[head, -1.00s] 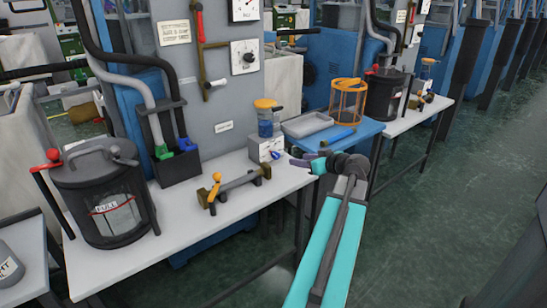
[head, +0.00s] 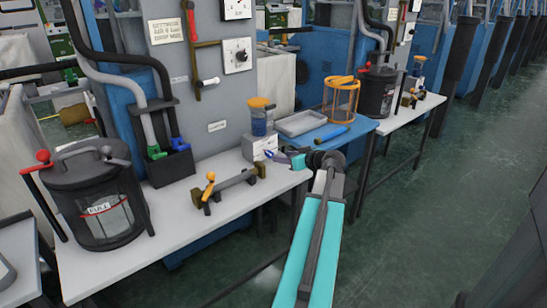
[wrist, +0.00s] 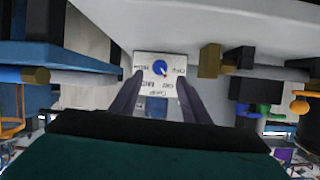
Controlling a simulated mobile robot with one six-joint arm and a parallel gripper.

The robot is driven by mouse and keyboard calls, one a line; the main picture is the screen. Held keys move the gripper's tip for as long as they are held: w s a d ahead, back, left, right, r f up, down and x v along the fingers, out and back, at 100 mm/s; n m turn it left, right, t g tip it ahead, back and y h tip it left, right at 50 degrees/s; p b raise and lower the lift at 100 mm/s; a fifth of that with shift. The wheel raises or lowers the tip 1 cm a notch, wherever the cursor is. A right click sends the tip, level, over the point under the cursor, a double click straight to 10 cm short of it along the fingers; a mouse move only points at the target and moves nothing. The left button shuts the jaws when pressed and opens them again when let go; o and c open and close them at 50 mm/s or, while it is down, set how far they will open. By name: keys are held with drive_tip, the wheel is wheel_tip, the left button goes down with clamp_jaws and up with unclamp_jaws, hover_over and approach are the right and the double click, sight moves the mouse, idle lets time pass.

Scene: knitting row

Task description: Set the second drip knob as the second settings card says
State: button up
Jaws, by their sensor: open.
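A small white box (head: 259,147) with a round blue drip knob stands on the near white table, under a clear jar with an orange lid. The wrist view shows the blue knob (wrist: 160,67) on the box's lettered white face, which appears upside down; its lettering is too small to read surely. My gripper (head: 274,156) is open and empty, in front of the box. Its two dark fingers reach towards the box's face, one to each side of the knob. I cannot tell whether they touch it. A settings card (head: 166,31) hangs on the grey panel above; its words are blurred.
A metal bar with an orange lever (head: 211,177) lies left of the box, and a dark lidded pot (head: 93,205) is further left. A grey tray (head: 300,123) and an orange cage (head: 341,100) stand to the right. The green floor at right is clear.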

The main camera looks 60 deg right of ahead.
sight(272, 154)
drive_tip(key=x, duration=0.7)
drive_tip(key=shift+w, duration=0.1)
drive_tip(key=c, duration=1)
drive_tip(key=shift+c, duration=0.2)
drive_tip(key=shift+d+m, duration=0.15)
drive_tip(key=shift+m, duration=0.15)
drive_tip(key=m+y, duration=0.1)
drive_tip(key=m+t+y, duration=0.1)
drive_tip(key=m, duration=0.1)
drive_tip(key=shift+d, duration=0.25)
drive_tip(key=m+t+y, duration=0.1)
drive_tip(key=m, duration=0.2)
drive_tip(key=shift+d+f+y, duration=0.1)
drive_tip(key=shift+y, duration=0.2)
drive_tip(key=shift+s, duration=0.2)
